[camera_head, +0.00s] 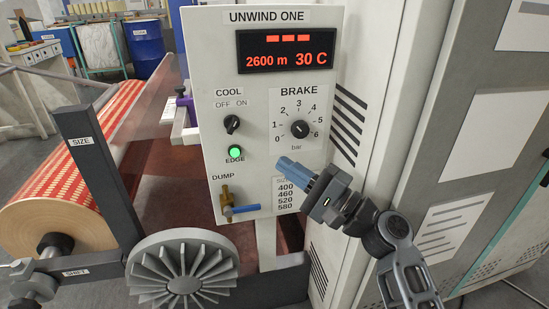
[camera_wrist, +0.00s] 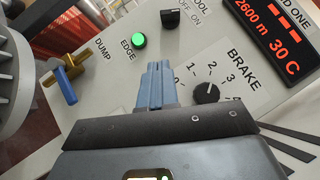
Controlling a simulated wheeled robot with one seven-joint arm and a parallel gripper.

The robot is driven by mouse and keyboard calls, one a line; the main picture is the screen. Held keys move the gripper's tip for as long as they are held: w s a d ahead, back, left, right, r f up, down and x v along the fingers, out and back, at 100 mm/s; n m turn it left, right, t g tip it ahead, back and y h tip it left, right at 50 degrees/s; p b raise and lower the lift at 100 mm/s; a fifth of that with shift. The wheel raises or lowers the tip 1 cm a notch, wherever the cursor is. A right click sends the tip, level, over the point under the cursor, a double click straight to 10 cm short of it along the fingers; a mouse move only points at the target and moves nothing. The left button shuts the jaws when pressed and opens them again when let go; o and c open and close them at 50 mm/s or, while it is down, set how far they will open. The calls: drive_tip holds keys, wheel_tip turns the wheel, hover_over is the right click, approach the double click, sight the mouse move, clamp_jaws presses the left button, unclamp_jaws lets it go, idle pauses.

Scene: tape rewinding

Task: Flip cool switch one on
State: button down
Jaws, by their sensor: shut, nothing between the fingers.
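The cool switch (camera_head: 232,124) is a small black rotary knob below the COOL OFF/ON label on the UNWIND ONE panel (camera_head: 212,75). It also shows at the top of the wrist view (camera_wrist: 171,19). Its pointer appears tilted in the head view; I cannot tell its setting for sure. My gripper (camera_head: 284,163) has blue fingers, shut and empty, in front of the panel below the brake knob. In the wrist view the fingertips (camera_wrist: 154,68) point up the panel, below and apart from the cool switch.
A green EDGE light (camera_head: 235,152) sits just below the cool switch. The brake knob (camera_head: 299,129) is to its right. A blue-handled dump valve (camera_head: 240,210) is low on the panel. A red display (camera_head: 287,52) reads 2600 m, 30 C. A grey handwheel (camera_head: 183,275) stands at lower left.

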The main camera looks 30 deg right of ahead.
drive_tip(key=shift+v, duration=1.9)
drive_tip(key=shift+a+f, duration=0.1)
drive_tip(key=s+a+f+n+g+h, duration=0.1)
drive_tip(key=s+a+f+g+h, duration=0.15)
drive_tip(key=s+f, duration=0.35)
drive_tip(key=s+a+f+n+g+h, duration=0.1)
drive_tip(key=s+a+f+h, duration=0.2)
drive_tip(key=f, duration=0.4)
drive_tip(key=s+f+n+g+h, duration=0.2)
drive_tip(key=s+f+n+h, duration=0.15)
drive_tip(key=s, duration=1.05)
drive_tip(key=s+a+r+n, duration=0.1)
drive_tip(key=s+r+n, duration=0.8)
drive_tip(key=s+n, duration=0.3)
wheel_tip(320, 180, up, 13)
drive_tip(key=p, duration=1.2)
drive_tip(key=shift+s+a+m+t+p, duration=0.25)
drive_tip(key=shift+s+m+t+p, duration=0.05)
drive_tip(key=shift+s+m+t, duration=0.15)
drive_tip(key=shift+r, duration=0.1)
